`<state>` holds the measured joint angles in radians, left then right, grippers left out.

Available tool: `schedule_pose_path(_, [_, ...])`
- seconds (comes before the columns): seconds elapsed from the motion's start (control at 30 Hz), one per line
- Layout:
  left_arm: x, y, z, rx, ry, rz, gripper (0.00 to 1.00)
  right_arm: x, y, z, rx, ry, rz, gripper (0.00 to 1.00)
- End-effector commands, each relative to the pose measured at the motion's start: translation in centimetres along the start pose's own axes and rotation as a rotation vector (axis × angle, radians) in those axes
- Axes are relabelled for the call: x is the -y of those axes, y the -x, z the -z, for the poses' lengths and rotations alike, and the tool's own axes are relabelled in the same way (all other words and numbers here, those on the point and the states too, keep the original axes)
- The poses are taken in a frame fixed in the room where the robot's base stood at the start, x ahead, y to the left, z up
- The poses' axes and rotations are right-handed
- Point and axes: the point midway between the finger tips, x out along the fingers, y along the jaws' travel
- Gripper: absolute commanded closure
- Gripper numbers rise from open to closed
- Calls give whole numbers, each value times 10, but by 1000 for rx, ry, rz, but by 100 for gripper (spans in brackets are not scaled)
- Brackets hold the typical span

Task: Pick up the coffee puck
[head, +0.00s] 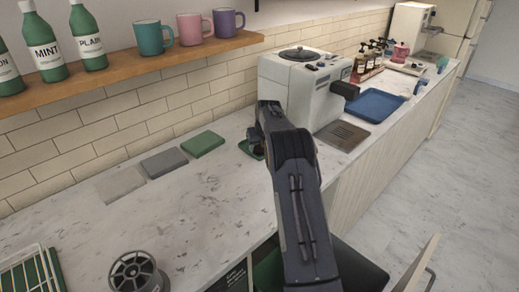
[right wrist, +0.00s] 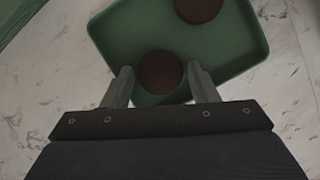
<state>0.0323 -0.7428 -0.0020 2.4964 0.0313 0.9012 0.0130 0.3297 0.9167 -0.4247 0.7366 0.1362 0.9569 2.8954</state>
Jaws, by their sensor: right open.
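Two dark brown round coffee pucks lie on a green tray (right wrist: 225,60) in the right wrist view. One puck (right wrist: 160,71) is near the tray's near edge, and the other puck (right wrist: 199,8) is at the top, cut off by the frame. My right gripper (right wrist: 161,80) is open, with a fingertip on each side of the nearer puck; I cannot tell whether they touch it. My arm hides most of the tray there. My left gripper is not in view.
The white coffee machine (head: 301,85) stands just behind and right of the gripper. Green (head: 203,144) and grey (head: 164,163) flat squares lie to the left. A blue tray (head: 374,105) is farther right. A shelf (head: 120,76) with mugs and bottles runs above.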

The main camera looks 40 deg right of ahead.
Motion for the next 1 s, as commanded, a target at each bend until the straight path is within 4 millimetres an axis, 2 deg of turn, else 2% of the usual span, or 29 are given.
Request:
schedule_pose_path(0.13, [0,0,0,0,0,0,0,0,0,0,1,0,0,47])
schedule_pose_path(0.4, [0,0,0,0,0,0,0,0,0,0,1,0,0,80])
schedule_pose_path(0.77, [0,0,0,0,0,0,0,0,6,-3,3,1,1,80])
schedule_pose_path(1.0, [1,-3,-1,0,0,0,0,0,33,-13,5,1,0,80])
